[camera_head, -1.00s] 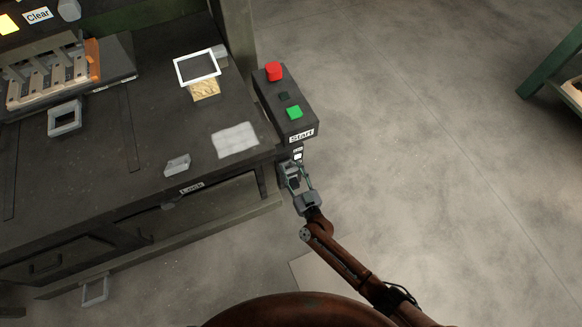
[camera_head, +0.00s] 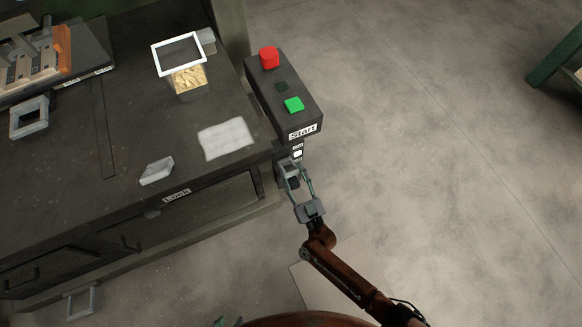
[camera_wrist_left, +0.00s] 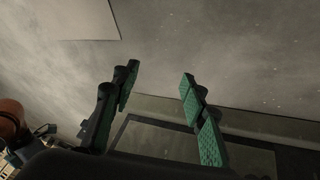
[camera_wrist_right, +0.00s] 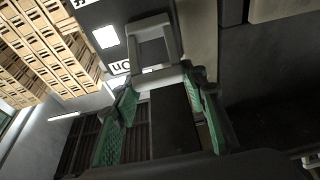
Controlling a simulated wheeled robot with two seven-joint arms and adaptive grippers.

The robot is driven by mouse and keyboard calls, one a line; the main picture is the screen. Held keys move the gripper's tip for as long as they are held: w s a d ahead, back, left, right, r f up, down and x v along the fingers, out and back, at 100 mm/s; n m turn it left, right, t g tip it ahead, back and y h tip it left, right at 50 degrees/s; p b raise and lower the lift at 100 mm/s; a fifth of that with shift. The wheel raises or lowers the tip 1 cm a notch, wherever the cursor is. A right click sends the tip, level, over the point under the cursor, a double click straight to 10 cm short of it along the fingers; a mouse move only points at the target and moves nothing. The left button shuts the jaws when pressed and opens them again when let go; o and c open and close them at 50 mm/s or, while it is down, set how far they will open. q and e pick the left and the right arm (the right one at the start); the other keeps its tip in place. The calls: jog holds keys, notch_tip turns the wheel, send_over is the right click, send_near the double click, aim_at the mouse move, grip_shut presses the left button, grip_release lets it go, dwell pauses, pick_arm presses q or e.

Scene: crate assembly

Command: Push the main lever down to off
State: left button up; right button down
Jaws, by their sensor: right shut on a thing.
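The main lever is a grey, frame-like handle (camera_wrist_right: 155,62) on a dark switch panel at the table's corner, below the Start box. In the right wrist view it stands close beside a label reading "On" (camera_wrist_right: 120,67). My right gripper (camera_head: 301,182) is shut on the lever, its green pads (camera_wrist_right: 165,112) on either side of it; the fingers partly hide it in the head view. My left gripper (camera_wrist_left: 158,92) is open and empty over the floor; only its green tips (camera_head: 228,321) show at the head view's bottom edge.
The control box (camera_head: 283,93) with a red button (camera_head: 269,57) and a green button (camera_head: 294,104) sits just above the lever. The dark table (camera_head: 95,190) holds a white cloth (camera_head: 226,139) and a clear container (camera_head: 188,82).

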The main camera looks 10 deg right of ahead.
jog(key=shift+s+f+b, duration=0.1)
jog(key=shift+f+b, duration=0.4)
jog(key=shift+f, duration=0.3)
jog(key=b, duration=0.1)
jog(key=t+b, duration=0.1)
jog(key=b, duration=0.1)
jog(key=shift+s+d+f+y, duration=0.1)
jog(key=shift+s+f+y, duration=0.05)
jog(key=shift+f+y, duration=0.2)
pick_arm(q)
notch_tip(320, 180, down, 9)
jog(key=a+t+b, duration=0.1)
jog(key=t+b, duration=0.1)
jog(key=t, duration=0.2)
jog(key=shift+a+f+m+t+b, duration=0.2)
jog(key=shift+m+t+b, duration=0.1)
jog(key=shift+m, duration=0.1)
pick_arm(e)
jog(key=shift+s+d+f+t, duration=0.1)
jog(key=shift+t, duration=0.45)
jog(key=shift+s+f+t, duration=0.1)
jog(key=shift+t, duration=0.45)
jog(key=shift+y, duration=0.25)
jog(key=c, duration=1.2)
grip_release()
jog(key=shift+r, duration=0.1)
pick_arm(q)
jog(key=shift+d, duration=0.1)
pick_arm(e)
jog(key=shift+o, duration=0.2)
